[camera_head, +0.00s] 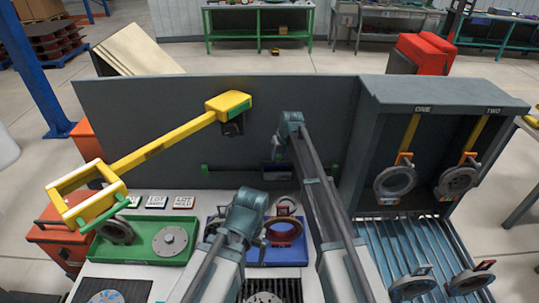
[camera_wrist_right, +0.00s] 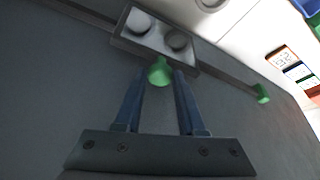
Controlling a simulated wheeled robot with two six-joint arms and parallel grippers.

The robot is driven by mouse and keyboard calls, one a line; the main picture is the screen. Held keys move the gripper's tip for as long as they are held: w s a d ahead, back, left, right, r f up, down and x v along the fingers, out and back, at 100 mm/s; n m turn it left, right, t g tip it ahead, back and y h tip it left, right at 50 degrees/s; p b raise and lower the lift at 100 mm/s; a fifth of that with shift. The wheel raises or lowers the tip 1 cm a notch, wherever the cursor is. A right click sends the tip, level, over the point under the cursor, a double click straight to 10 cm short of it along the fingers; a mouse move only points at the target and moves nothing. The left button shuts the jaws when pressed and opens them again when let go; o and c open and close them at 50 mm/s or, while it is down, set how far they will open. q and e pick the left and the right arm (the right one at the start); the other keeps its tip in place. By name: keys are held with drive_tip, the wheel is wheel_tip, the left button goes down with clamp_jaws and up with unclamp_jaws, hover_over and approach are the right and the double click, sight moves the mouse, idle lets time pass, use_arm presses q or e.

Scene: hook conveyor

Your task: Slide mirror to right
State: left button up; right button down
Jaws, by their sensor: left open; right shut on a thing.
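A grey slider block with two round discs (camera_wrist_right: 158,36) sits on a dark horizontal rail in the right wrist view. It carries a green knob (camera_wrist_right: 159,72). In the head view the block (camera_head: 277,171) shows dark and partly hidden, low on the grey back panel; I see no reflecting mirror face. My right gripper (camera_wrist_right: 160,78) is shut on the green knob, one finger on each side.
The rail has a green end stop (camera_wrist_right: 262,93). A yellow arm (camera_head: 160,143) stretches across the panel at left. A green tray (camera_head: 165,240) with grey discs is left of my left gripper. A grey rack (camera_head: 440,95) with hanging rings stands right.

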drive_tip(key=d, duration=1.6)
drive_tip(key=shift+d, duration=0.1)
drive_tip(key=c, duration=0.8)
unclamp_jaws()
drive_tip(key=shift+d, duration=0.1)
drive_tip(key=shift+r, duration=0.1)
drive_tip(key=shift+s+r+p, duration=0.2)
drive_tip(key=shift+r+p, duration=0.3)
drive_tip(key=shift+p, duration=0.1)
drive_tip(key=p+v, duration=1.1)
drive_tip(key=v, duration=0.1)
drive_tip(key=shift+s+d+r+p, duration=0.1)
drive_tip(key=shift+s+r+p, duration=0.15)
drive_tip(key=shift+p, duration=0.05)
